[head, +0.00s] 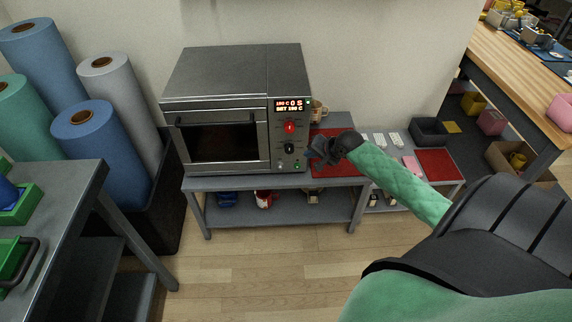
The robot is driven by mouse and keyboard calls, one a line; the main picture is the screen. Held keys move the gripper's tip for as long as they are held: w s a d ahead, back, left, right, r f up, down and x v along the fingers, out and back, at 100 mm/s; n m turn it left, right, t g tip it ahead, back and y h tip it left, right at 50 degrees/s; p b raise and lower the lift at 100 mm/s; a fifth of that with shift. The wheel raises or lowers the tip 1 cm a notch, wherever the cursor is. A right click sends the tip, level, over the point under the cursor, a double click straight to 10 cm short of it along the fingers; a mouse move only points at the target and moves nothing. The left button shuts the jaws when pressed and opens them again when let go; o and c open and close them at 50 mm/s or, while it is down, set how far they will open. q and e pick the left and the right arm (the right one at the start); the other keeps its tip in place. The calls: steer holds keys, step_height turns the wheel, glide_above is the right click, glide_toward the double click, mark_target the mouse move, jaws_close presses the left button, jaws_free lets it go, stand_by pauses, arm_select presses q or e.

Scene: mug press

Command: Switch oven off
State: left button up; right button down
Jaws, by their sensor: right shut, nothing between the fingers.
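The oven (215,105) is a grey metal box on a low grey table, with its dark-windowed door closed. Its lit red display (290,105) reads a temperature and a set line. Below the display are a red knob (290,127), a black knob (290,148) and a small green light (296,166). My right gripper (314,155) is shut and empty, just right of the oven's control panel near the black knob and lower controls. I cannot tell whether it touches the panel. My left gripper is not in view.
A mug (318,110) stands behind the oven's right side. Rolls of material (92,150) stand in a dark bin at left. A workbench with green trays is at lower left. The wooden floor in front is clear.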

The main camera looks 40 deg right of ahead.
steer(key=shift+w, duration=0.1)
stand_by(0.4)
glide_toward(281, 165)
steer(key=w, duration=0.1)
steer(key=w+d+f, duration=0.1)
steer(key=w+d, duration=0.1)
steer(key=shift+w+d+f, duration=0.25)
steer(key=shift+w+f, duration=0.05)
steer(key=shift+w+a+f, duration=0.2)
steer(key=shift+a+f, duration=0.5)
steer(key=shift+w+a+f, duration=0.15)
steer(key=shift+a+f, duration=0.55)
steer(key=shift+a, duration=0.05)
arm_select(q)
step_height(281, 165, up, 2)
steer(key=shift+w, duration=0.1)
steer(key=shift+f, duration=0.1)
